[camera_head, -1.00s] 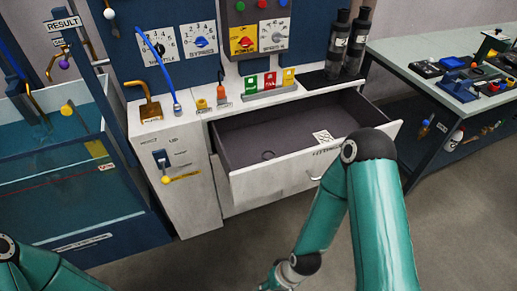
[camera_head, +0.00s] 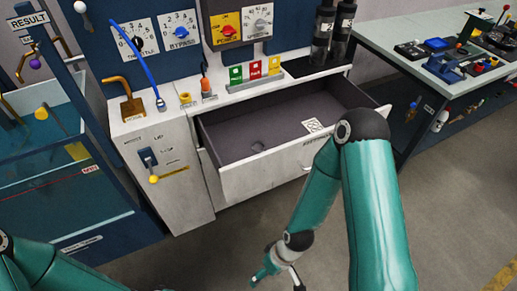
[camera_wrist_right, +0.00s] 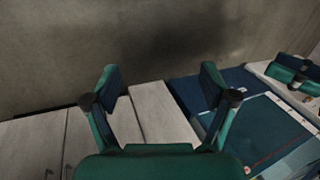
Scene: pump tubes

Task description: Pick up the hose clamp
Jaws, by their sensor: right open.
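A small dark ring (camera_head: 257,147), which looks like the hose clamp, lies on the floor of the open drawer (camera_head: 263,178), towards its left front. It is faint against the dark drawer floor. My right gripper (camera_head: 277,283) is low at the bottom edge of the head view, outside the drawer and well apart from the ring. In the right wrist view, my right gripper (camera_wrist_right: 158,82) has its two fingers spread wide with nothing between them. The ring does not show there. My left arm enters at the bottom left; its gripper is out of the picture.
The drawer front and a white label card (camera_head: 314,125) are close to my right forearm. A blue tank (camera_head: 85,195) stands left. A workbench (camera_head: 400,40) with tools is at the right. Bottles (camera_head: 322,35) stand behind the drawer. The floor before the drawer is clear.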

